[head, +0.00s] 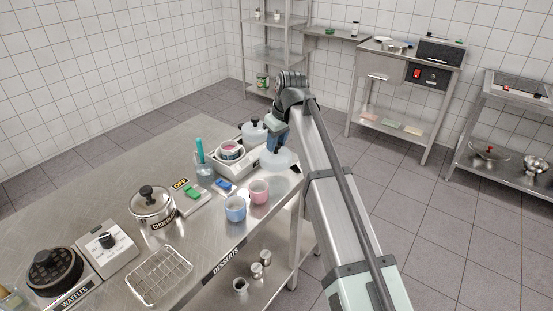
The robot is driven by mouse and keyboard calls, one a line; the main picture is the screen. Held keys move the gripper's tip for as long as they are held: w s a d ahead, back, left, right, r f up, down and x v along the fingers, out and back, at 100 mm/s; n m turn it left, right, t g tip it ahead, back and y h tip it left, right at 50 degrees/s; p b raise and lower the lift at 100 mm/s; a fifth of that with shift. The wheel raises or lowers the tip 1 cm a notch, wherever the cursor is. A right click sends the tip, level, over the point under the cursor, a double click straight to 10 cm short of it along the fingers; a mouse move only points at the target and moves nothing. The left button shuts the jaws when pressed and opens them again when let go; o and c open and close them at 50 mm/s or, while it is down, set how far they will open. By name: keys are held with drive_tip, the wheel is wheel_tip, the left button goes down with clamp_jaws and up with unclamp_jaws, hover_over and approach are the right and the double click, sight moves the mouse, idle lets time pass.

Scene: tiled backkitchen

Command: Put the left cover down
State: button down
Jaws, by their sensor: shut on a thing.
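A pale translucent cover (280,160) is at the right end of the steel table, directly below my gripper (276,143). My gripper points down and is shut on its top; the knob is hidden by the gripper. Whether this cover touches the surface under it or hangs just above cannot be told. A second similar cover (254,133) with a black knob stands to its left and a little farther back, apart from my gripper. A white appliance (241,168) with a round, pink-filled container (230,151) is in front of the covers.
A pink cup (259,191) and a blue cup (235,208) stand near the table's front edge. A wire rack (160,276) lies in front.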

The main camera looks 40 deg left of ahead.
sight(277, 153)
drive_tip(key=shift+f, duration=2.85)
drive_tip(key=shift+f, duration=0.1)
drive_tip(key=c, duration=0.8)
unclamp_jaws()
